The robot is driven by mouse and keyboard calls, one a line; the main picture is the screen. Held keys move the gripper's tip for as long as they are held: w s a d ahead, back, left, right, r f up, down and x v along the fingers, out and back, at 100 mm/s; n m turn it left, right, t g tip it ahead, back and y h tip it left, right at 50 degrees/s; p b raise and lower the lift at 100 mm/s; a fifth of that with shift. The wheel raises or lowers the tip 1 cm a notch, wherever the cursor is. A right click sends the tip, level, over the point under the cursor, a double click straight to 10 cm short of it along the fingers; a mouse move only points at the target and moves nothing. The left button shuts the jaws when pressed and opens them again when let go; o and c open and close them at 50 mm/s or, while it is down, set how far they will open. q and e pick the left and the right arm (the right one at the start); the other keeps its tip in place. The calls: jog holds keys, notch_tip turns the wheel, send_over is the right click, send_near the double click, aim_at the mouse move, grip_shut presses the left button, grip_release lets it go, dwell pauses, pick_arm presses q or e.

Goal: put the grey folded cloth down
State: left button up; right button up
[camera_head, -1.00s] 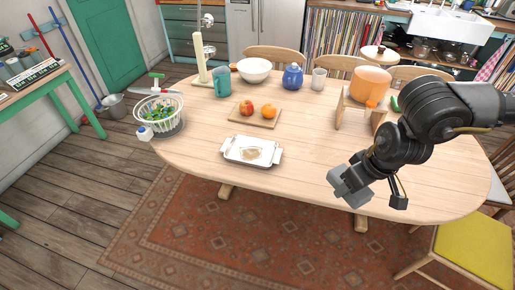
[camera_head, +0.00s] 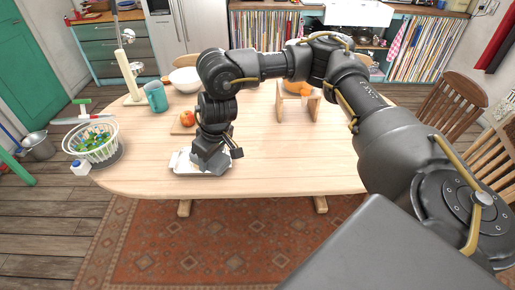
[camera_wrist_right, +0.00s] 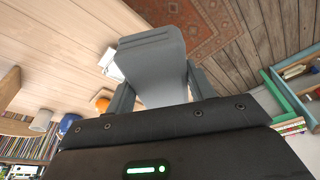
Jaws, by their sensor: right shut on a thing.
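My right gripper (camera_head: 212,158) is shut on the grey folded cloth (camera_wrist_right: 155,65). In the wrist view the cloth sticks out from between the two fingers as a smooth grey slab. In the head view the cloth (camera_head: 207,163) is a small grey block under the wrist. It is over or beside the right part of the white tray (camera_head: 181,168) on the table and covers some of it. I cannot tell whether the cloth touches the tray or the table. My left gripper is not in view.
The wooden table (camera_head: 265,165) is clear to the right of the gripper. Behind it are a board with an apple (camera_head: 187,118), a teal mug (camera_head: 155,97) and a white bowl (camera_head: 185,80). A wooden stand (camera_head: 312,107) is at the back right. A colander (camera_head: 92,140) is at the left edge.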

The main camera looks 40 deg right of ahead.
jog(key=w+d+f+m, duration=0.2)
jog(key=w+d+f, duration=0.2)
jog(key=w+d, duration=0.15)
jog(key=d+f+m, duration=0.1)
jog(key=d+f, duration=0.3)
jog(key=d, duration=0.2)
jog(key=d+f+m+h+b, duration=0.1)
jog(key=d+f+m, duration=0.1)
jog(key=d+f, duration=0.2)
jog(key=d+f+m+b, duration=0.1)
jog(key=d+f+m, duration=0.1)
jog(key=d+f, duration=0.2)
jog(key=shift+w+d+f+h, duration=0.1)
jog(key=shift+w+d+h, duration=0.1)
jog(key=shift+d, duration=0.7)
jog(key=shift+w+d+f+h, duration=0.1)
jog(key=shift+d+h, duration=0.1)
jog(key=shift+d, duration=0.7)
jog(key=shift+r, duration=0.1)
jog(key=shift+s+a+p, duration=0.1)
jog(key=shift+p, duration=0.65)
notch_tip(320, 180, down, 5)
jog(key=shift+r+b, duration=0.2)
jog(key=shift+b, duration=0.7)
jog(key=shift+f, duration=0.25)
